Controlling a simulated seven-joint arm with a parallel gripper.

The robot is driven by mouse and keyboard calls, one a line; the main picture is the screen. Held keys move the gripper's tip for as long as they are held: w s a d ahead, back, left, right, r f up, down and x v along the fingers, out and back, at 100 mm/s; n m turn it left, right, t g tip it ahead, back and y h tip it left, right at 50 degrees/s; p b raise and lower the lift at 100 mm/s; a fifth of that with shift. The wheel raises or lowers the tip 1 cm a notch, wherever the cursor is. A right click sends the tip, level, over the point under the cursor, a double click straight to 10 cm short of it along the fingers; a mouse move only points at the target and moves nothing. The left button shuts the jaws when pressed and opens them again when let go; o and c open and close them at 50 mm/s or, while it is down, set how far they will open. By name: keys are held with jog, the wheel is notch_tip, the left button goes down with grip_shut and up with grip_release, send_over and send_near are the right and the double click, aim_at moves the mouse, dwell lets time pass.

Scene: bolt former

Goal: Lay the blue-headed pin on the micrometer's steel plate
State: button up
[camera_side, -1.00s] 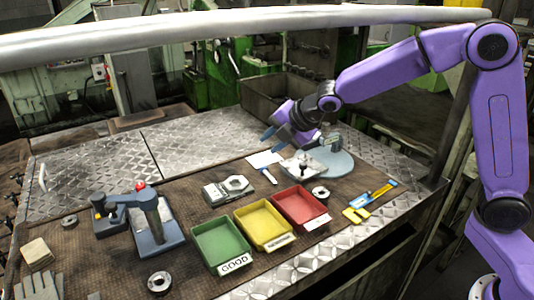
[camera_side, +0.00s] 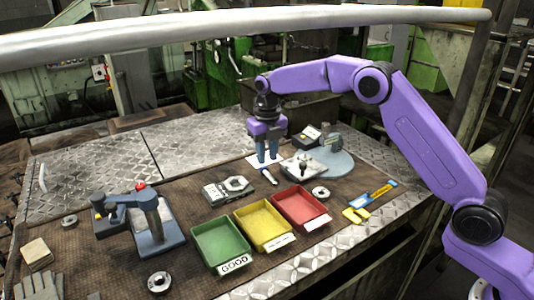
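My gripper (camera_side: 268,161) points straight down at the back middle of the bench, over a white card (camera_side: 253,160). Its two blue fingers stand apart, with nothing visible between them. A small pale and blue pin-like piece (camera_side: 268,177) lies just in front of the fingers; it is too small to tell whether it is the blue-headed pin. I cannot tell for sure which instrument is the micrometer.
Green (camera_side: 218,241), yellow (camera_side: 262,222) and red (camera_side: 301,207) trays stand in front. A grey block with a hex nut (camera_side: 237,184) lies behind them. A blue-grey lever stand (camera_side: 150,222) is at left, a yellow-blue tool (camera_side: 370,200) at right. A small dark box (camera_side: 310,134) stands behind the plate.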

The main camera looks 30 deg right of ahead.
aim_at(267, 172)
jog(key=shift+s+a+f, duration=0.1)
jog(key=shift+s+f, duration=0.05)
jog(key=shift+f, duration=2.4)
jog(key=shift+c, duration=0.3)
grip_shut()
jog(key=shift+r, duration=0.2)
jog(key=shift+r, duration=1.65)
